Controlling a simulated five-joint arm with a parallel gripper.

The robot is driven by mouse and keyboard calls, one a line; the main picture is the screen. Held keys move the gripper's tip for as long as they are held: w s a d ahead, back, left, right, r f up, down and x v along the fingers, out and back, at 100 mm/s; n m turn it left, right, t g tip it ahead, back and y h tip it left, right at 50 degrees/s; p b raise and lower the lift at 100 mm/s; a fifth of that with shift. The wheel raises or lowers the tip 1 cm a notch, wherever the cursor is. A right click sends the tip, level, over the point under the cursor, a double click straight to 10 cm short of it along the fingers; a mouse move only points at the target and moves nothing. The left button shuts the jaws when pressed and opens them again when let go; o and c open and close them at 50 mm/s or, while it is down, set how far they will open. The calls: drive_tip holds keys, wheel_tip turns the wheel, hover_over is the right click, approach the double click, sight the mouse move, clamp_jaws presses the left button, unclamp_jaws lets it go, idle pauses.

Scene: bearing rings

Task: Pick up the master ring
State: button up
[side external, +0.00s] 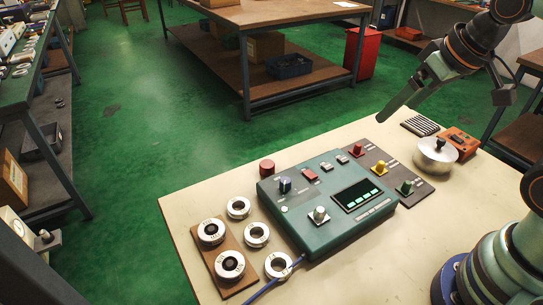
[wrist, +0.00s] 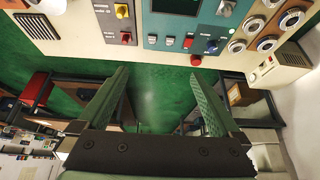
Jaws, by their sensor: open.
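Several white rings with dark markings are at the front left of the table in the side external view. Two of them, a rear ring (side external: 211,232) and a front ring (side external: 230,266), sit around dark centres on a brown wooden board (side external: 243,287). Others lie on the bare table: a ring (side external: 238,208), a ring (side external: 256,235) and a ring (side external: 278,265). I cannot tell which is the master ring. My gripper (side external: 405,100) is open and empty, high at the upper right, well away from the rings. In the wrist view, my gripper (wrist: 160,72) has its fingers wide apart.
A teal control box (side external: 325,205) stands just right of the rings, with a blue cable at its front. A red cylinder (side external: 267,167) stands behind it.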

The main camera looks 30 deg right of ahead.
idle(0.4)
drive_tip(key=m+g, duration=0.6)
drive_tip(key=m, duration=1.3)
hover_over(210, 229)
wheel_tip(210, 229, down, 12)
wheel_tip(210, 229, down, 12)
drive_tip(key=shift+r, duration=0.25)
clamp_jaws()
drive_tip(key=shift+r, duration=0.1)
